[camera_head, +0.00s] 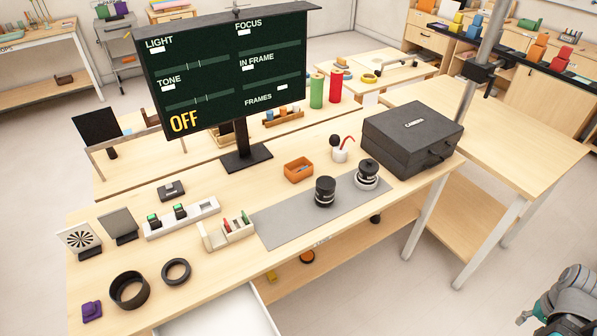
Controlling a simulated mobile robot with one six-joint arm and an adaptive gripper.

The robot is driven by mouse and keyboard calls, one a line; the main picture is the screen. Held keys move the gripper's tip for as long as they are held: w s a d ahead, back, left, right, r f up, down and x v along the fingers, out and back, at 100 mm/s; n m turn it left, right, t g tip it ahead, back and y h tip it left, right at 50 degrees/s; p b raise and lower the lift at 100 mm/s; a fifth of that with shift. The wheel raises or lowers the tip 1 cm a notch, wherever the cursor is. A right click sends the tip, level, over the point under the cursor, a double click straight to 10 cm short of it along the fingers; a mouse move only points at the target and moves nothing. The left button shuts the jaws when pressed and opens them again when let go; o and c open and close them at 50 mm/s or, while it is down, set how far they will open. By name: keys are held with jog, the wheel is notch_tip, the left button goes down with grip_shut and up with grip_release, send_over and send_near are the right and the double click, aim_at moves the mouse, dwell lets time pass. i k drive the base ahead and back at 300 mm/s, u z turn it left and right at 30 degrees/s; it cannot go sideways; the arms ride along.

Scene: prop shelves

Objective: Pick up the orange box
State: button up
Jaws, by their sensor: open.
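The orange box (298,170) is a small open-topped box on the wooden table. It stands behind the grey mat, left of a small white pot with a red stem and in front of the dark display stand. Nothing touches it that I can see. My gripper (546,310) is partly in view at the bottom right corner, cut off by the picture edge. It is open and holds nothing visible. It is far from the orange box, over the floor to the right of the table.
A black case (412,136) stands at the table's right end. Two dark lens-like cylinders (325,191) stand on the grey mat (290,228). A large display (225,70) rises behind the box. A white drawer (222,318) is open at the front.

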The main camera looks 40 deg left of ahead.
aim_at(290, 169)
jog(key=z, duration=0.1)
jog(key=i, duration=0.5)
jog(key=u, duration=2.65)
jog(key=i, duration=0.5)
jog(key=z, duration=0.05)
